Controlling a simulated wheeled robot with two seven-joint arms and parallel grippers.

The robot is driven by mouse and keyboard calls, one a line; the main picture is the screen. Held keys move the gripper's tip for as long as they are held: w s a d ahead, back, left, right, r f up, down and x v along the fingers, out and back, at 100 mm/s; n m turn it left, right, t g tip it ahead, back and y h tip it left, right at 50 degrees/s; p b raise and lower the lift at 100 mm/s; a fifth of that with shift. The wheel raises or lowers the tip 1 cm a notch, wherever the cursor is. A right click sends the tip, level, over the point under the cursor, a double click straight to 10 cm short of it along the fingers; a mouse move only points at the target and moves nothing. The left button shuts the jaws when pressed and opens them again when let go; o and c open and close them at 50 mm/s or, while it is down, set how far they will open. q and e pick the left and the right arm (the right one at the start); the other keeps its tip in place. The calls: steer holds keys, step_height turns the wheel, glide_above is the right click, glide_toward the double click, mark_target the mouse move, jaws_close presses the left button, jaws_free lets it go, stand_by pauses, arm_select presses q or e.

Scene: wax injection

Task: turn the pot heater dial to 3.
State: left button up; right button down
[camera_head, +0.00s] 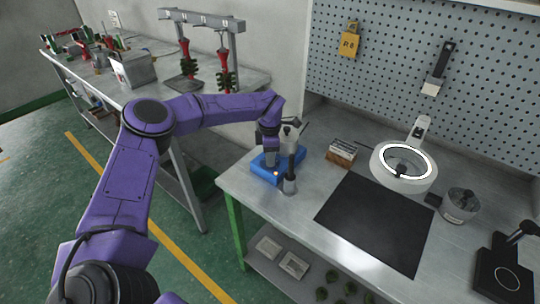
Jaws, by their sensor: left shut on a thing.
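The pot heater appears to be the blue unit (262,172) at the left back of the near metal bench, with a small orange spot on its front. My left arm reaches over from the left and bends down to it. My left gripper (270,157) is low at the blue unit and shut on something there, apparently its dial. The dial and its marks are too small and hidden to read. A grey and dark upright piece (290,160) stands close beside the gripper. My right gripper is not in view.
The near bench (310,182) also holds a black mat (376,224), a small wooden box (341,153), a ring lamp (404,166), a grey round pot (460,206) and a black stand (503,280). A pegboard (480,110) rises behind. Another bench (150,95) stands at the back left.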

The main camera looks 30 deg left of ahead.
arm_select(q)
steer(key=shift+s+f, duration=0.2)
steer(key=shift+f, duration=0.1)
steer(key=o, duration=1.1)
steer(key=shift+c, duration=0.2)
steer(key=shift+w+r, duration=0.1)
steer(key=shift+r, duration=0.05)
steer(key=shift+w+r, duration=0.1)
steer(key=shift+r, duration=0.25)
step_height(320, 180, up, 10)
steer(key=b, duration=0.1)
steer(key=shift+b, duration=0.35)
steer(key=shift+a+f, duration=0.1)
